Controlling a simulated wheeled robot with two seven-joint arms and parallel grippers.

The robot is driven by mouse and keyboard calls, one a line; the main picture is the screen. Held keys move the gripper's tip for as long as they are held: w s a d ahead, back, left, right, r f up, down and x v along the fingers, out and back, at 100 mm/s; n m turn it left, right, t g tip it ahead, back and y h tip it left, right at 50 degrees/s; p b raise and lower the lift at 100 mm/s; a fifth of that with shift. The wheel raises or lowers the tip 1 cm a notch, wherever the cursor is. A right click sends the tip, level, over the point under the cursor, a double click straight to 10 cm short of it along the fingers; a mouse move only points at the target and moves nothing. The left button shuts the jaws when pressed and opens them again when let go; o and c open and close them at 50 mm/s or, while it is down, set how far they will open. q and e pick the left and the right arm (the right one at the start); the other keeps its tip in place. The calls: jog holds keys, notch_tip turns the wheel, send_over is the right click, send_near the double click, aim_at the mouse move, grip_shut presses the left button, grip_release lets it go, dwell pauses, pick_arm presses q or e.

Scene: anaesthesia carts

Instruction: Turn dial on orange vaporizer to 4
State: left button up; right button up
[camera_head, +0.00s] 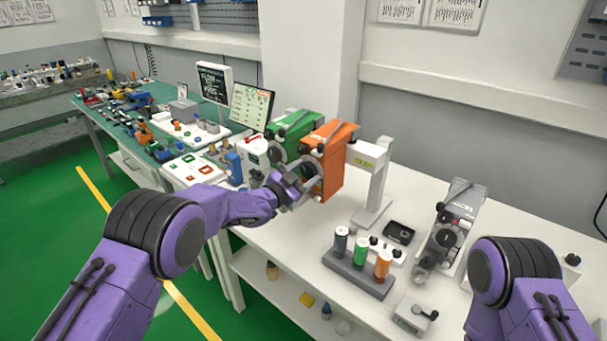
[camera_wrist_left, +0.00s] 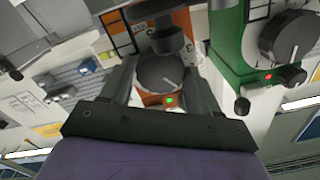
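In the left wrist view, the dark dial (camera_wrist_left: 160,75) with a pale pointer line lies between the two fingers of the left gripper (camera_wrist_left: 162,85). The fingers look apart, one on each side of the dial; contact is not clear. A green light shows below the dial. I cannot read the dial's number. My right gripper is outside the view.
The green vaporizer's dial (camera_wrist_left: 287,37) is close to the right finger in the wrist view. A white stand (camera_head: 376,185) is right of the orange vaporizer. A grey rack (camera_head: 345,272) with several bottles and a grey device (camera_head: 447,235) stand farther right.

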pick_arm(q)
jog(key=c, duration=0.5)
jog(key=n, duration=0.2)
jog(key=shift+n+b, duration=0.35)
jog(key=shift+n, duration=1.95)
jog(key=o, duration=1)
jog(key=shift+o, duration=0.2)
